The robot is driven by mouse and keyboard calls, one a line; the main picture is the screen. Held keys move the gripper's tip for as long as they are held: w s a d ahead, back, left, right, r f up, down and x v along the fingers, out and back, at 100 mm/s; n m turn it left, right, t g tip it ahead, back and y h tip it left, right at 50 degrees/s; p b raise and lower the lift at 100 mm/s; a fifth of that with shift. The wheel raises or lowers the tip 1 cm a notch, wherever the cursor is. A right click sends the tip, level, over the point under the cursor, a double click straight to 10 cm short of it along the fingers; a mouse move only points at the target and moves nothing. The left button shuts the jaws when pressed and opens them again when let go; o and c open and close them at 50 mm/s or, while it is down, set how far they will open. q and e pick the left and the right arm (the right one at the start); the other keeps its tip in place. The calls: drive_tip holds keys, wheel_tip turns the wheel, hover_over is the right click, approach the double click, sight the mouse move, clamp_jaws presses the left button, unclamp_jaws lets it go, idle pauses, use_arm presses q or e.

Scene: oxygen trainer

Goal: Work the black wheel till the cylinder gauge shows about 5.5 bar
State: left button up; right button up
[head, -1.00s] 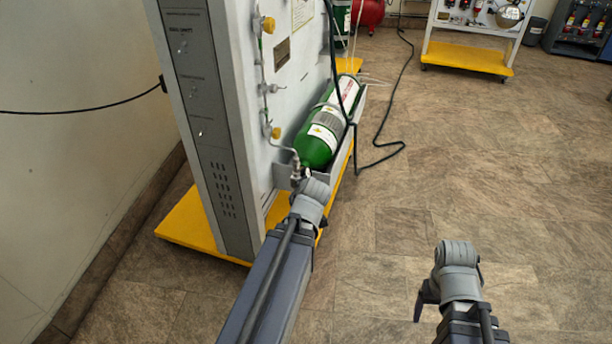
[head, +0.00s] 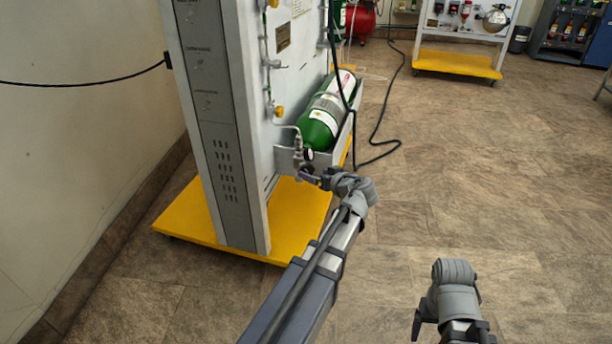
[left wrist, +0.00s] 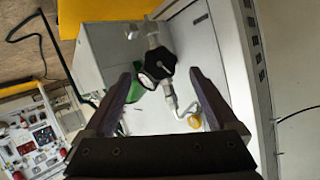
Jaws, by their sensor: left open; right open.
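The black wheel (left wrist: 160,62) sits on a metal valve and shows between and beyond my open left fingers (left wrist: 162,82) in the left wrist view; neither finger visibly touches it. In the head view my left gripper (head: 310,178) is open at the valve fitting (head: 298,150), at the near end of the green cylinder (head: 320,125). The small round cylinder gauge (head: 309,154) shows beside the valve; its reading is too small to tell. In the wrist view the wheel partly covers it. My right gripper (head: 418,325) is open and empty above the floor, far from the trainer.
The cylinder lies in a grey tray (head: 325,158) on the grey trainer panel (head: 225,130), which has a yellow base (head: 180,220). A dark hose (head: 378,150) hangs past the cylinder to the floor. The floor on the right is open. Another yellow-based stand (head: 455,63) is at the back.

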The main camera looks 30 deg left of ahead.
sight(308, 171)
use_arm(q)
drive_tip(key=b+x, duration=0.1)
drive_tip(key=x, duration=0.4)
drive_tip(key=shift+w+a+f+b, duration=0.1)
drive_tip(key=shift+f+b, duration=0.05)
drive_tip(key=shift+b, duration=0.2)
drive_tip(key=shift+w+a+f, duration=0.15)
drive_tip(key=shift+w+a, duration=0.05)
drive_tip(key=shift+a, duration=0.3)
drive_tip(key=c, duration=1.4)
